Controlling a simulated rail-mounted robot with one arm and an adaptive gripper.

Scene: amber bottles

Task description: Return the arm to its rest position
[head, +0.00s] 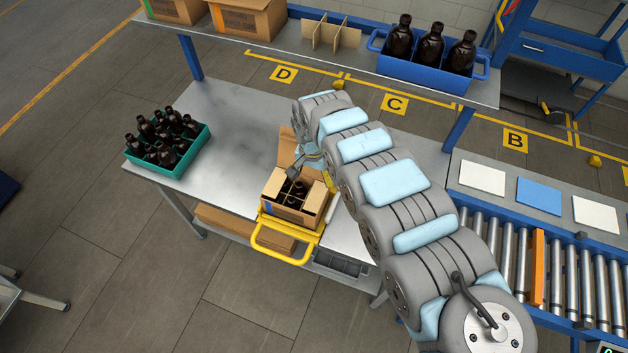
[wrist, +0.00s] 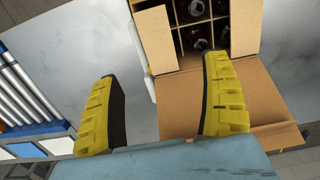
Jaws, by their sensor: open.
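My arm (head: 385,180) reaches from the lower right over the metal table. My gripper (wrist: 163,105) shows in the wrist view as two yellow fingers, spread apart with nothing between them. In the head view it is partly hidden by the arm, beside and above the open cardboard box (head: 291,214). The box holds dark bottles between dividers, its flaps open; it also shows in the wrist view (wrist: 262,88), beyond the fingers.
The box sits at a yellow handled frame (head: 284,248) on the table (head: 240,110). A teal crate (head: 184,165) of amber bottles stands left. A shelf above carries a blue crate (head: 424,74) with bottles and cardboard boxes (head: 247,17). A roller conveyor (head: 566,275) lies right.

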